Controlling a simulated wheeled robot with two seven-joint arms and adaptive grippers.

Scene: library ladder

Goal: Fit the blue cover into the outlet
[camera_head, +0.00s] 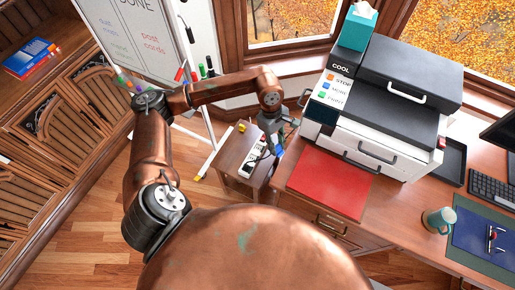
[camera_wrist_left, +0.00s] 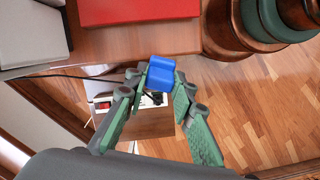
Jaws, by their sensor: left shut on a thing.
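My left gripper (camera_head: 273,140) is shut on the blue cover (camera_head: 279,152), above the right side of a small wooden side table (camera_head: 228,157). In the left wrist view the blue cover (camera_wrist_left: 160,72) sits between the green fingers (camera_wrist_left: 159,82) of this gripper. The outlet is a white power strip (camera_head: 247,168) lying on the side table. In the wrist view the power strip (camera_wrist_left: 104,98), with a red switch, is partly hidden behind the fingers and the cover. I cannot tell whether the cover touches it. My right gripper is not in view.
A desk with a red mat (camera_head: 329,182) and a white and black printer (camera_head: 383,120) stands right of the side table. A small yellow thing (camera_head: 242,127) sits at the table's back edge. A whiteboard (camera_head: 140,35) stands behind my left arm. A dark cable (camera_wrist_left: 75,77) runs near the strip.

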